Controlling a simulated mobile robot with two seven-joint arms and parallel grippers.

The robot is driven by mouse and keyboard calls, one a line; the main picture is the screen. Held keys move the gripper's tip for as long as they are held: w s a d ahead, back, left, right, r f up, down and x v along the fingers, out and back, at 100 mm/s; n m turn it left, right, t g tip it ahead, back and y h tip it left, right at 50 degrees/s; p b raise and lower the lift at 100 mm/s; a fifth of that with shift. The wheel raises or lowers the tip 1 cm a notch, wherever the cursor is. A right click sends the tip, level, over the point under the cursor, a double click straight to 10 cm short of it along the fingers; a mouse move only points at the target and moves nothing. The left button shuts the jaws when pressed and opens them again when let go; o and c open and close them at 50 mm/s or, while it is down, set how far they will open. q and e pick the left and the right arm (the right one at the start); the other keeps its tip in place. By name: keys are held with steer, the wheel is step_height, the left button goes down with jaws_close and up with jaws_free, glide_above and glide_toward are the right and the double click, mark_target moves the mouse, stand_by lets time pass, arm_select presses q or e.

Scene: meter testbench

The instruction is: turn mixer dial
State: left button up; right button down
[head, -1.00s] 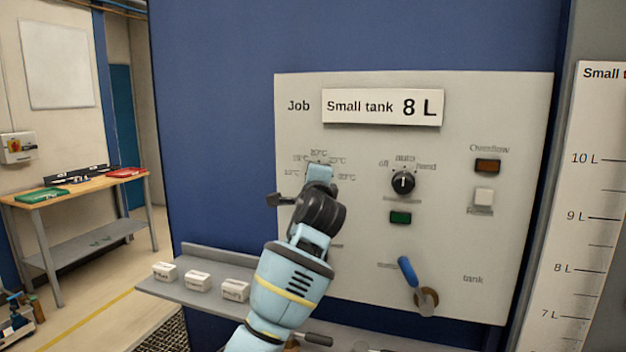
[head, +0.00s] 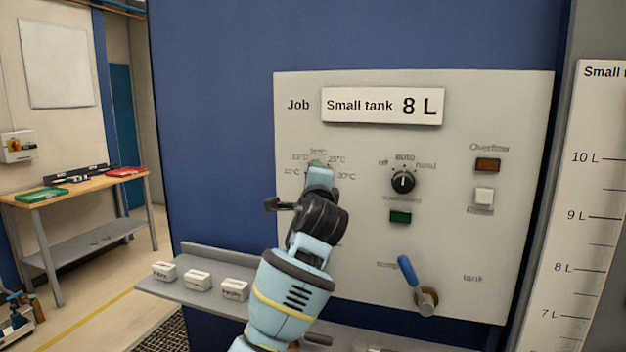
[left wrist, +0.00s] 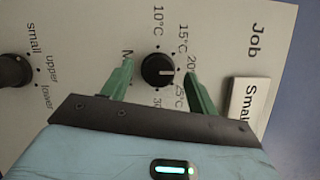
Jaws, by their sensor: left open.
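The mixer dial (left wrist: 158,70) is a round black knob with a white mark, surrounded by temperature labels from 10 to 30 °C. In the left wrist view its mark points right, towards the 20 °C side. My left gripper (left wrist: 158,73) is open, with one green finger on each side of the dial; gaps show between fingers and knob. In the head view my left gripper (head: 318,172) is in front of the dial's place on the grey panel (head: 460,120) and hides the knob. My right gripper is not in view.
The panel also bears a black selector (head: 403,182), a green button (head: 400,217), an orange lamp (head: 488,165), a white button (head: 484,196) and a blue lever (head: 408,270). A shelf (head: 190,285) with several white blocks juts out at lower left.

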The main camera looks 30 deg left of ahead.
arm_select(q)
steer(key=shift+v, duration=2.5)
steer(key=shift+f, duration=0.1)
